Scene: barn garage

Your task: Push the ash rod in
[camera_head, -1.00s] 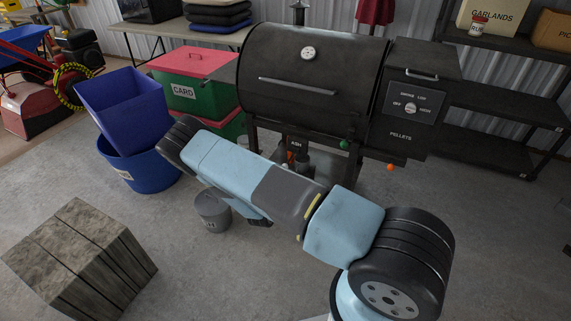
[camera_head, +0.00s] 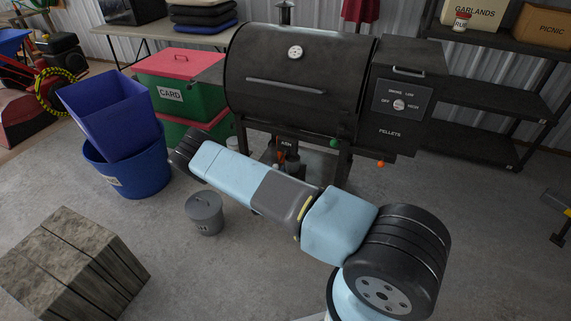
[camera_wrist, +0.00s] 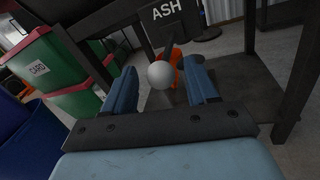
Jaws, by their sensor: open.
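The ash rod shows in the wrist view as a pale grey ball knob (camera_wrist: 161,75) seen end-on, below the ASH label (camera_wrist: 167,10). In the head view the ASH label (camera_head: 286,143) sits under the black pellet grill (camera_head: 300,85).
Grill legs and a lower shelf (camera_wrist: 250,97) surround the gripper. A green knob (camera_head: 334,142) and an orange knob (camera_head: 380,163) are near the grill's front. A grey lidded bin (camera_head: 204,214), blue tub (camera_head: 130,174) and stone-like block (camera_head: 62,262) stand left. Floor at right is mostly clear.

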